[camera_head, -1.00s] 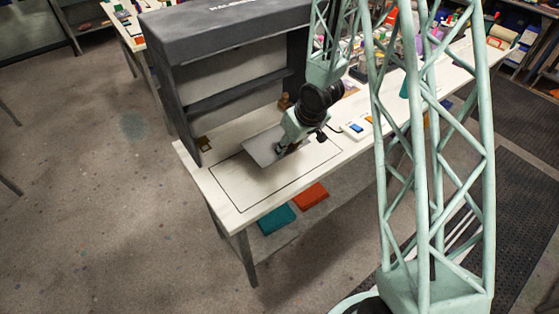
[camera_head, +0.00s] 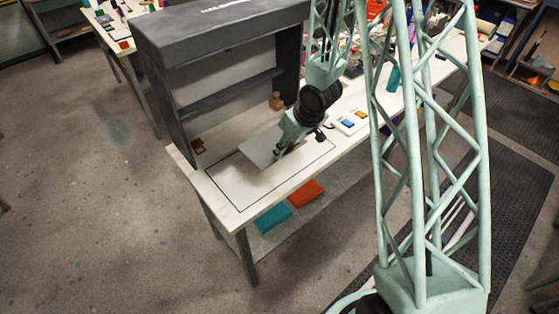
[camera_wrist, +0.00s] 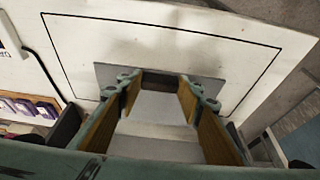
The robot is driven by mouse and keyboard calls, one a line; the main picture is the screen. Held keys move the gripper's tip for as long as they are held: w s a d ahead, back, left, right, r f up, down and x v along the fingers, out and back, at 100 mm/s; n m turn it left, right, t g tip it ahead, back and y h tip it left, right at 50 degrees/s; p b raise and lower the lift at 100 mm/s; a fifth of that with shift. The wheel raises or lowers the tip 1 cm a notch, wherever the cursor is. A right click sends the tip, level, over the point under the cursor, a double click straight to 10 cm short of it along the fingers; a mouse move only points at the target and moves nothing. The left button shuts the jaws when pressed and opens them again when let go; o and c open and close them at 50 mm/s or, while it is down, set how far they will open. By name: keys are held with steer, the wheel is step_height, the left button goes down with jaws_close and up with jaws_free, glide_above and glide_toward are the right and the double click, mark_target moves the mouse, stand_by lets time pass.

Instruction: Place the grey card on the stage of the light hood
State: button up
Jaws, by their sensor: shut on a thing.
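The grey card (camera_head: 261,150) is a flat light-grey sheet over the far part of the black-outlined rectangle (camera_head: 232,205) on the white tabletop. My gripper (camera_head: 279,151) is shut on the card's near right edge. I cannot tell whether the card touches the tabletop. The light hood (camera_head: 215,50) is a dark grey open-fronted box behind the outline. In the wrist view my gripper's fingers (camera_wrist: 160,84) cover the card's middle. The grey card (camera_wrist: 108,73) shows past them inside the outline (camera_wrist: 64,70). The hood is out of the wrist view.
A small wooden piece (camera_head: 276,101) stands near the hood's right side. A palette with coloured pads (camera_head: 350,122) lies right of my gripper. Teal (camera_head: 272,218) and orange (camera_head: 304,193) items lie on the lower shelf. The outline's near left part is clear.

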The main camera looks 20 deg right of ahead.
mark_target(286, 155)
steer(key=shift+f+b, duration=0.3)
steer(key=shift+f, duration=1.7)
steer(key=shift+f, duration=1.75)
steer(key=shift+f, duration=0.2)
steer(key=o, duration=0.9)
steer(key=shift+c, duration=0.2)
steer(key=shift+r, duration=0.25)
steer(key=v, duration=1.2)
steer(key=shift+p, duration=0.45)
